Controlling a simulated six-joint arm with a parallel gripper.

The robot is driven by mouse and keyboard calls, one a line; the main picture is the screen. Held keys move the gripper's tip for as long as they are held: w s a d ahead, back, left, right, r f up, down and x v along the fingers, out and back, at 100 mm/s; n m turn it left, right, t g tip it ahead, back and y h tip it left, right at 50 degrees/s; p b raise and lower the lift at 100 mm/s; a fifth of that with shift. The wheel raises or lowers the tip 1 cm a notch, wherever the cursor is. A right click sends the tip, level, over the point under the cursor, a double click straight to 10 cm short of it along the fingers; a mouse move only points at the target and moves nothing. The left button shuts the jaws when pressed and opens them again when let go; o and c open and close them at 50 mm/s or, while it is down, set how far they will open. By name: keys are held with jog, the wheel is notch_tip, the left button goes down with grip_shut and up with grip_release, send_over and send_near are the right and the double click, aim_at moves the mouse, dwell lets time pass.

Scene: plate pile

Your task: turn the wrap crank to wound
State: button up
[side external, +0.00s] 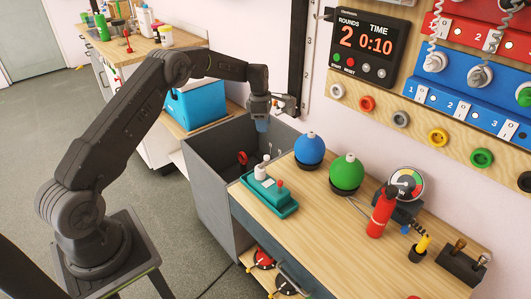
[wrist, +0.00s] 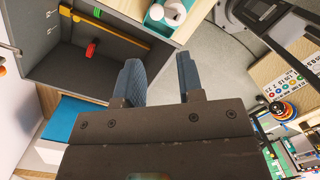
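No part is plainly marked as the wrap crank. A teal device (side external: 270,203) with white posts and a red knob (side external: 281,184) sits on the wooden bench; part of it shows at the top of the wrist view (wrist: 153,17). A small red part (side external: 242,157) is inside the grey open bin (side external: 213,185); a red part also shows in the wrist view (wrist: 90,49), near a yellow bar. I cannot tell if either is the crank. My gripper (side external: 261,124) hangs above the bin's back area. Its blue-grey fingers are apart and empty in the wrist view (wrist: 160,75).
A blue ball (side external: 309,147) and a green ball (side external: 347,172) stand on the bench (side external: 330,230), with a red bottle (side external: 381,214) and a gauge (side external: 407,183) to their right. A blue box (side external: 197,104) is behind the bin. A dark post with a bracket (side external: 290,104) stands close beside my gripper.

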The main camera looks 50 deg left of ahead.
aim_at(267, 156)
jog(key=s+a+f+n+t+h, duration=0.1)
jog(key=a+n, duration=0.1)
jog(key=n, duration=1.5)
jog(key=s+a+n+t+h, duration=0.1)
jog(key=a+n+h, duration=0.1)
jog(key=n, duration=1.5)
jog(key=x, duration=1.3)
jog(key=shift+f, duration=0.15)
jog(key=shift+c, duration=0.2)
jog(key=c, duration=0.6)
